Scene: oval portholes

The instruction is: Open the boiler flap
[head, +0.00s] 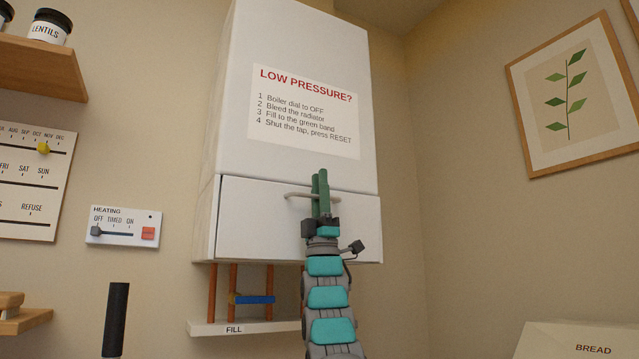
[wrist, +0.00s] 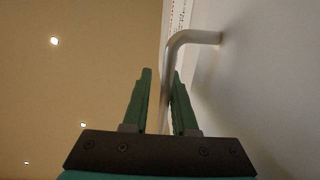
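The boiler flap (head: 258,222) is the white lower panel of the boiler (head: 225,120), and it looks closed, nearly flush with the front above. A pale bar handle (head: 295,195) runs across its upper part. My gripper (head: 320,174) is up at the handle, with its two green fingers pointing upward. In the wrist view my gripper (wrist: 160,73) has its fingers apart, with the bent handle (wrist: 174,58) passing between them. The bar lies close to the right finger, with a gap to the left finger. Whether it touches the right finger is unclear. My fingers hide part of the handle in the head view.
Copper pipes with a blue tap handle (head: 254,300) and a FILL shelf (head: 235,328) are below the boiler. A heating control (head: 123,228) is on the wall to the left. A bread bin (head: 560,340) stands at lower right.

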